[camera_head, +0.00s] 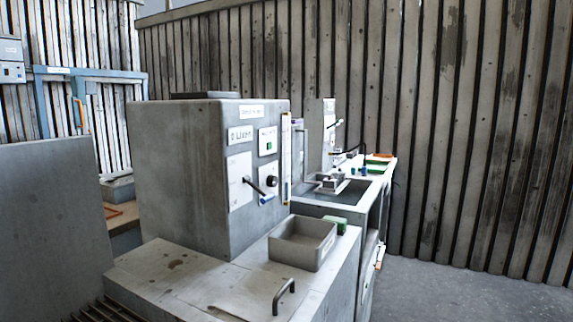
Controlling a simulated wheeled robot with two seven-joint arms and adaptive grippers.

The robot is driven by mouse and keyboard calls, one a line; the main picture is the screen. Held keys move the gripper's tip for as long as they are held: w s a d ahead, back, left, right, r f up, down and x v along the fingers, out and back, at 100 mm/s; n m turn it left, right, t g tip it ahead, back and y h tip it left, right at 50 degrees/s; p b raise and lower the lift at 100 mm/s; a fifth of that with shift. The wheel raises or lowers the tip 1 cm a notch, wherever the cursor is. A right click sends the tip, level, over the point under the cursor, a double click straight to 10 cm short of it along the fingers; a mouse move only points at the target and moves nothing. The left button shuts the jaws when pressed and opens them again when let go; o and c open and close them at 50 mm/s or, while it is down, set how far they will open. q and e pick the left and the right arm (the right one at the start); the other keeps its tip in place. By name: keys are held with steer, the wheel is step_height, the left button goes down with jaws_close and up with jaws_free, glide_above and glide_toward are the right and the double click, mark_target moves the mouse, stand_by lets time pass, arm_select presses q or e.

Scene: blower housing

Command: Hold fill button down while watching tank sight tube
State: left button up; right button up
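A large grey cabinet (185,170) stands in the middle of the head view. A small green button (269,147) sits on a white labelled plate on its front face. I cannot read the plate, so I cannot confirm that this is the fill button. A narrow upright strip (286,150), pale with an orange-brown edge, runs down the cabinet's right front edge and looks like the sight tube. Any level in it is too small to make out. Neither of my grippers shows in this view, and nothing touches the button.
Below the button are a black knob (271,181) and a blue-tipped lever (266,199). A grey open bin (302,243) and a dark bar handle (284,294) are on the bench in front. A sink bench (347,207) stands behind. Floor (450,290) at right is clear.

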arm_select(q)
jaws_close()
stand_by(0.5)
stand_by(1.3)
